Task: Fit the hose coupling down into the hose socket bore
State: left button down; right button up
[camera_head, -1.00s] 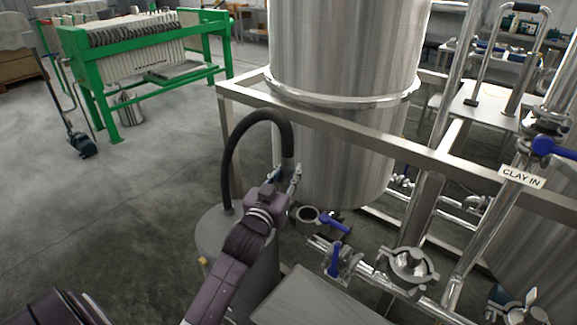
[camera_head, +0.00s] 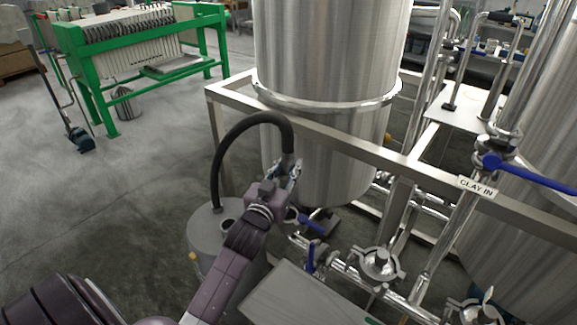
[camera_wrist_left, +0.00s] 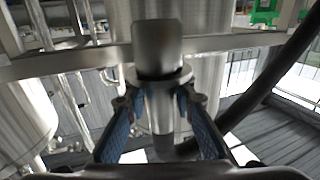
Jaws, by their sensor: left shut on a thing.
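The hose coupling (camera_head: 287,162) is a grey metal cylinder at the end of a black hose (camera_head: 221,150). My left gripper (camera_head: 284,173) is shut on the coupling in the head view. In the left wrist view the coupling (camera_wrist_left: 157,48) stands between the two blue-padded fingers (camera_wrist_left: 158,105). The hose socket is mostly hidden behind my gripper and wrist in the head view, next to a blue valve handle (camera_head: 312,225). Its bore does not show clearly. The coupling appears above the socket area, apart from it. My right gripper is not in view.
The hose rises from a grey drum (camera_head: 204,243) at lower left. A large steel tank (camera_head: 330,100) and a frame rail (camera_head: 345,143) stand behind the gripper. Pipes and a clamp fitting (camera_head: 380,265) lie to the right. Open floor (camera_head: 130,190) is at left.

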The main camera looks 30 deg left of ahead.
pick_arm(q)
jog(key=shift+r, duration=0.1)
jog(key=shift+f+b, duration=1.8)
jog(key=shift+f, duration=1.1)
jog(key=shift+p, duration=0.75)
notch_tip(320, 180, down, 7)
jog(key=b, duration=0.4)
jog(key=shift+b, duration=0.35)
dwell(1.6)
jog(key=shift+f+b, duration=0.4)
jog(key=shift+f, duration=0.2)
jog(key=shift+f, duration=0.1)
jog(key=shift+f+b, duration=0.55)
jog(key=shift+f, duration=0.15)
